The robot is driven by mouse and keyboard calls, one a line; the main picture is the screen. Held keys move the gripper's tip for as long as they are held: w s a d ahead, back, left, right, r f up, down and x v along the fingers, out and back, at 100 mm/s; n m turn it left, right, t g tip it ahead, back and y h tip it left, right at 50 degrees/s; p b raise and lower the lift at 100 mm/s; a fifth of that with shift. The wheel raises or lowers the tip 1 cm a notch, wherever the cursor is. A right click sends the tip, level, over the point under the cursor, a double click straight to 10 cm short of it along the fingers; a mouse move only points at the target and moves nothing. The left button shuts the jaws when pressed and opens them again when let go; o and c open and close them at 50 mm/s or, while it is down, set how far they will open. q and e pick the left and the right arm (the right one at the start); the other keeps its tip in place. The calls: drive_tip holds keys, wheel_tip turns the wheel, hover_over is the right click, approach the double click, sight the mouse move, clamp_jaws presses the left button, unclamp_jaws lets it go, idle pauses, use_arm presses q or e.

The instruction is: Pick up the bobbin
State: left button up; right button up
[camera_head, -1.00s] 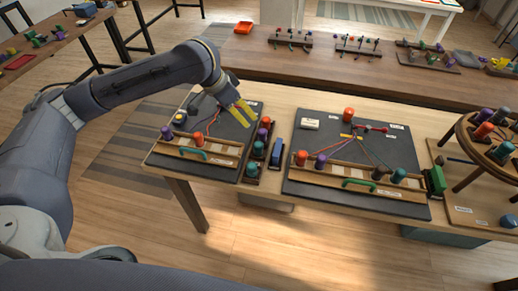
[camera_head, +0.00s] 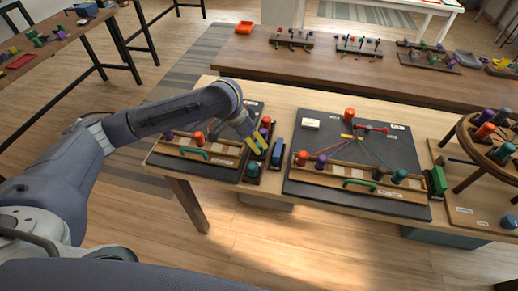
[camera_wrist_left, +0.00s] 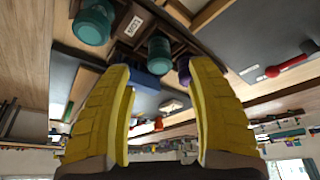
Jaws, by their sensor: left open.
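My left gripper (camera_head: 257,143) reaches in from the left, its yellow fingers over the small bobbin rack between the two braiding boards. In the left wrist view the fingers (camera_wrist_left: 163,112) are apart with nothing gripped. A teal bobbin (camera_wrist_left: 158,55) shows ahead, between and beyond the fingertips; a purple bobbin (camera_wrist_left: 184,70) is next to it, partly behind the right finger. Another teal bobbin (camera_wrist_left: 93,24) is at upper left; it appears to be the teal bobbin (camera_head: 253,168) at the rack's front. A red bobbin (camera_head: 266,121) stands at the rack's back. The task does not say which bobbin.
A blue block (camera_head: 277,153) stands just right of the rack. The left board (camera_head: 228,170) with a green handle lies under my arm. The right board (camera_head: 330,130) holds cords and several bobbins. A round stand (camera_head: 470,140) is at far right.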

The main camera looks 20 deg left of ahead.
sight(257, 145)
use_arm(q)
drive_tip(key=shift+x, duration=2.85)
drive_tip(key=shift+c, duration=0.4)
clamp_jaws()
